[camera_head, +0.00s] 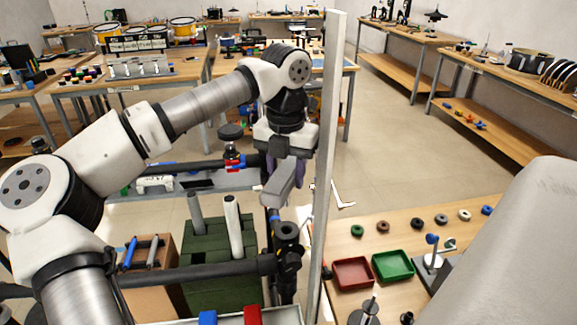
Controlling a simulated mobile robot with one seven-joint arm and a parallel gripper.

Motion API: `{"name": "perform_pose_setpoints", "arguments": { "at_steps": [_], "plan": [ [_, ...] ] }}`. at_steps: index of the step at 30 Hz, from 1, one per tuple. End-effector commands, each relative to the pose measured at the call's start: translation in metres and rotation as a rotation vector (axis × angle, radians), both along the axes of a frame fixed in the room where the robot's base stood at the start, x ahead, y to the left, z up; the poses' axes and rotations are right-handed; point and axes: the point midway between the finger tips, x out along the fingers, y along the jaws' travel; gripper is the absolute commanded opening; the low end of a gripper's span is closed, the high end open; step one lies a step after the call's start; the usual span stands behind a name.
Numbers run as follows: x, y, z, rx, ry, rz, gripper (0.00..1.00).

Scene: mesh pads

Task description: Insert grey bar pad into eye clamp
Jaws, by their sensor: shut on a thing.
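A grey elongated block, which looks like the grey bar pad (279,186), hangs tilted below my wrist, left of the tall pale post. My gripper (284,172) is shut on it; the fingers are partly hidden by the wrist and the pad. Below the pad is a black clamp with rounded parts (288,238), at the end of a thick dark horizontal bar. It may be the eye clamp, but I cannot make out its opening. The pad appears above the clamp, and I see no contact between them.
The tall pale post (328,150) stands close right of my gripper. A dark green crate (205,262) with upright tubes is at lower left. A wooden table at lower right bears a red tray (352,273) and a green tray (393,265). Open floor lies behind.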

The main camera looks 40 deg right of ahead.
Motion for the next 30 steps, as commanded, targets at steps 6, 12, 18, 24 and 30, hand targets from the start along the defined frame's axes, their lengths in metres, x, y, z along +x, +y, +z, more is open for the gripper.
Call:
{"name": "perform_pose_setpoints", "arguments": {
  "at_steps": [6, 12, 18, 24, 30],
  "plan": [
    [0.0, 0.0, 0.0, -0.001, 0.0, 0.0, 0.07],
    [0.0, 0.0, 0.001, -0.001, 0.0, 0.0, 0.07],
    [0.0, -0.001, -0.004, 0.0, 0.001, -0.001, 0.07],
    [0.0, 0.0, -0.018, 0.001, 0.0, 0.0, 0.07],
    [0.001, 0.0, -0.037, 0.001, 0.0, 0.0, 0.07]
  ]
}}
